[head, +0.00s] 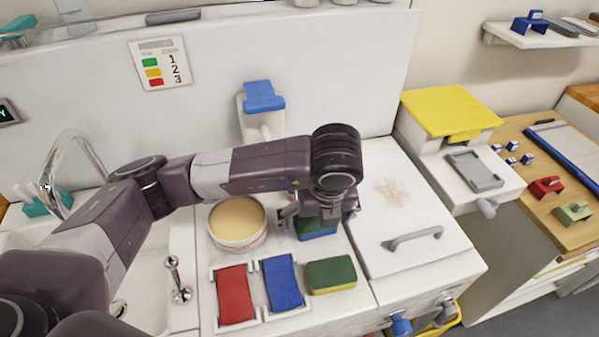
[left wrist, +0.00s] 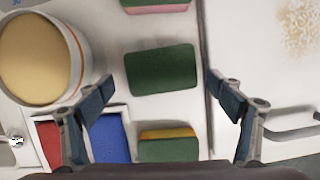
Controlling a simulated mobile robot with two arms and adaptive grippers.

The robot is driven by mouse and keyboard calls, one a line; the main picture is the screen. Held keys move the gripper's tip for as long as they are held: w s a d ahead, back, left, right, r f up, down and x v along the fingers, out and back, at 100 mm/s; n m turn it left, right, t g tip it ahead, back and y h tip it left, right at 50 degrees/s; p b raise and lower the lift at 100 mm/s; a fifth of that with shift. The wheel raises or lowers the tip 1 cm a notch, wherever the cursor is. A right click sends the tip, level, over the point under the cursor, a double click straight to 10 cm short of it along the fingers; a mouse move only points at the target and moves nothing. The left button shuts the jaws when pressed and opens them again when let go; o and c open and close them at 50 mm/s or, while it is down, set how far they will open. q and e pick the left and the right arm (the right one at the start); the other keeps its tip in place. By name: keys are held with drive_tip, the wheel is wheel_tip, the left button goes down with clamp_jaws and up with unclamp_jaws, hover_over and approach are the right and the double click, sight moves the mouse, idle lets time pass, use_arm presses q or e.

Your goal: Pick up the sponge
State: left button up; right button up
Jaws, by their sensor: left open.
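A green-topped sponge with a blue lower layer (head: 318,236) lies on the white counter, partly hidden beneath my left gripper (head: 318,213). In the left wrist view its green top (left wrist: 160,70) shows ahead of and between the spread fingers (left wrist: 163,96). The left gripper is open and empty above it. A second sponge, green over yellow (head: 331,274), lies nearer the counter's front and also shows low in the wrist view (left wrist: 168,147). A third sponge with a pink side (left wrist: 156,5) is cut off at the wrist view's top. My right gripper is not in view.
A round white tub (head: 237,243) with beige contents stands left of the sponge. Red (head: 234,294) and blue (head: 283,283) pads lie in a white holder in front of it. A white lid with a handle (head: 415,238) is at right. A chrome tap (head: 85,150) stands left.

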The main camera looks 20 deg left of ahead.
use_arm(q)
drive_tip(key=shift+w+a+r, duration=0.1)
drive_tip(key=shift+w, duration=0.1)
drive_tip(key=shift+w+a+r+p, duration=0.15)
drive_tip(key=shift+w+a+p, duration=0.05)
drive_tip(key=shift+w+p, duration=0.1)
drive_tip(key=w, duration=0.1)
drive_tip(key=w+a+p, duration=0.1)
drive_tip(key=w, duration=0.1)
drive_tip(key=w+a, duration=0.1)
drive_tip(key=shift+w+a+p, duration=0.25)
drive_tip(key=shift+p, duration=0.05)
drive_tip(key=shift+w+a, duration=0.2)
drive_tip(key=shift+w, duration=0.25)
drive_tip(key=w+a+p, duration=0.1)
drive_tip(key=w, duration=0.1)
drive_tip(key=w+a+p, duration=0.1)
drive_tip(key=w, duration=0.1)
drive_tip(key=shift+a, duration=0.15)
drive_tip(key=shift+w+f+p, duration=0.15)
drive_tip(key=shift+f+p, duration=0.15)
drive_tip(key=shift+f, duration=0.35)
drive_tip(key=c, duration=0.8)
drive_tip(key=shift+c, duration=0.2)
